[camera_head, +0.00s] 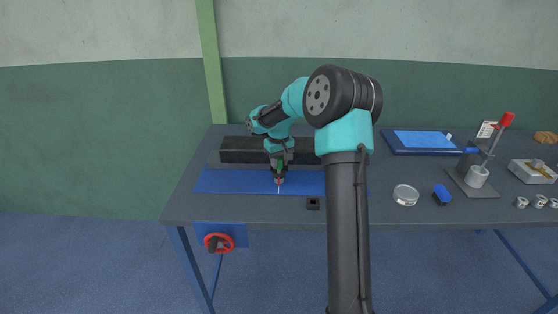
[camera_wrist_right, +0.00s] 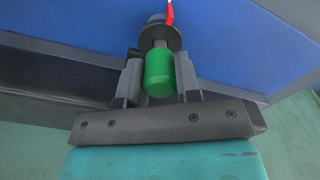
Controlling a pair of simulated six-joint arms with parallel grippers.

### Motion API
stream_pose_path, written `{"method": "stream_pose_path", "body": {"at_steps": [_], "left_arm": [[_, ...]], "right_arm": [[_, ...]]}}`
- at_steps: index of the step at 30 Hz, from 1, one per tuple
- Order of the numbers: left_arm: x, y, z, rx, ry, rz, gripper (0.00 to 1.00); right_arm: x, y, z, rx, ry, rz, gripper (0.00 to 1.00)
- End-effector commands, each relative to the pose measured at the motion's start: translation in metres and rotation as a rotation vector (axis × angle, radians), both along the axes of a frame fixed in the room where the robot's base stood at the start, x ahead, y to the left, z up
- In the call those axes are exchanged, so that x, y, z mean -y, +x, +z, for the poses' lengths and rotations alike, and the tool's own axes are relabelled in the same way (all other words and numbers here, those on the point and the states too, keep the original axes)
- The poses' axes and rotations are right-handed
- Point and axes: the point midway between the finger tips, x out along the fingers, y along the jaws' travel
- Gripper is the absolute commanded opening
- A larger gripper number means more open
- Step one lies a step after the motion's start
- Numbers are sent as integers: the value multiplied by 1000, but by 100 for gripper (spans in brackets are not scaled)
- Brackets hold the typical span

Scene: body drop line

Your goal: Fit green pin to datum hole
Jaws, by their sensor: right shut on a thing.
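The green pin (camera_wrist_right: 159,74) sits between the two fingers of my right gripper (camera_wrist_right: 160,82) in the right wrist view. The gripper is shut on it. The datum hole itself cannot be made out. In the head view my right gripper (camera_head: 278,178) points down over the blue mat (camera_head: 225,181), with a bit of green at it. My left gripper is in neither view.
A long dark beam (camera_head: 238,150) lies along the back of the table behind the mat. A small black block (camera_head: 313,203), a round tin (camera_head: 405,195), a blue-topped item (camera_head: 442,195), a blue tray (camera_head: 420,142) and a red-handled lever (camera_head: 506,119) stand to the right.

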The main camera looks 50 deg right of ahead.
Motion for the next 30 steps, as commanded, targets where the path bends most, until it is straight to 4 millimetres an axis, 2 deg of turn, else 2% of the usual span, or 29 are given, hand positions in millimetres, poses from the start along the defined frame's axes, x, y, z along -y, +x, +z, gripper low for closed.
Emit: {"method": "stream_pose_path", "body": {"at_steps": [30], "left_arm": [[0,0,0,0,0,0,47]], "right_arm": [[0,0,-10,-1,0,0,0]]}}
